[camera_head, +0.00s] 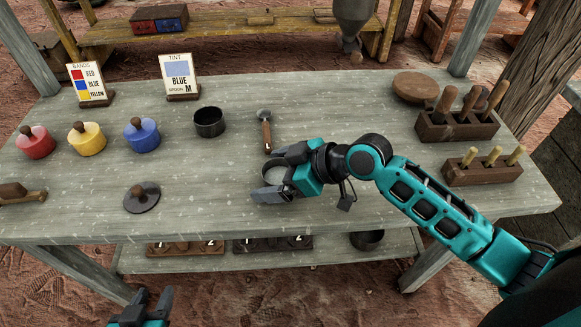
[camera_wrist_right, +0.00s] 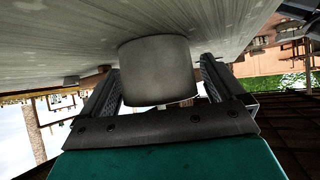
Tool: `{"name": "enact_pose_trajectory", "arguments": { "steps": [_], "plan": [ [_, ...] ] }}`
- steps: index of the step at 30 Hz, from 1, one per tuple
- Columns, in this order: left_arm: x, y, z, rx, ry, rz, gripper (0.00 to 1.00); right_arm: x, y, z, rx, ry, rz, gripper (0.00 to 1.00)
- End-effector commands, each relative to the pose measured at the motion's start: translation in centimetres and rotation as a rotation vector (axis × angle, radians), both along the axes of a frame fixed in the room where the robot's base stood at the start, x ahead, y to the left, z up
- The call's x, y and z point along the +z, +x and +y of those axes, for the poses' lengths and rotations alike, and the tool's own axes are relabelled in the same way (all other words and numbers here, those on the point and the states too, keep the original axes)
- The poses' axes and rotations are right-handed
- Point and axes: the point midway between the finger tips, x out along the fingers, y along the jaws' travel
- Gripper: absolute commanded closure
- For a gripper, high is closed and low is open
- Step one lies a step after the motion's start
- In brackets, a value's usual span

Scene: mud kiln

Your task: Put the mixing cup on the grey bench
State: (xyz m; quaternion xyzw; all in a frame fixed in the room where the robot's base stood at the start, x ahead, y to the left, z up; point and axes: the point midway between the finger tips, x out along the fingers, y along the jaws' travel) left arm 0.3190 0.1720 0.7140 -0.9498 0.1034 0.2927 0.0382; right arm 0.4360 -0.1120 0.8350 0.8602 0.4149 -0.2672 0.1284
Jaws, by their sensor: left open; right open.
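My right gripper (camera_head: 264,176) is open, with one finger on each side of the cup. In the right wrist view the cup (camera_wrist_right: 158,70) is a plain grey cylinder between the spread fingers, at the bench surface; a gap shows beside it. Whether its base touches the bench is hard to tell. My left gripper (camera_head: 142,306) is open and empty, low in front of the bench.
Red (camera_head: 36,142), yellow (camera_head: 86,139) and blue (camera_head: 142,135) lidded pots stand left. A dark knobbed lid (camera_head: 141,198) lies front left. Tool blocks (camera_head: 457,127) stand right.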

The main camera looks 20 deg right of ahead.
Motion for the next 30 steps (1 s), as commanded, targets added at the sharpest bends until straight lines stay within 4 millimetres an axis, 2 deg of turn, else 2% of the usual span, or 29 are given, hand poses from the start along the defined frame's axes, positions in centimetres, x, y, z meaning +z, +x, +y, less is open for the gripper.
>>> {"name": "enact_pose_trajectory", "arguments": {
  "steps": [12,18,30],
  "plan": [
    [0.0,-0.3,0.5,0.006,0.010,0.008,0.57,4.3,-4.1,-5.2,-0.001,-0.006,0.002,0.04],
    [0.2,-0.3,0.6,0.007,0.010,0.003,0.57,6.0,-5.5,-7.0,-0.001,-0.003,0.001,0.04],
    [0.2,-0.4,0.6,0.007,0.010,0.003,0.57,6.8,-6.1,-7.7,0.001,0.000,-0.001,0.04]
  ]
}}
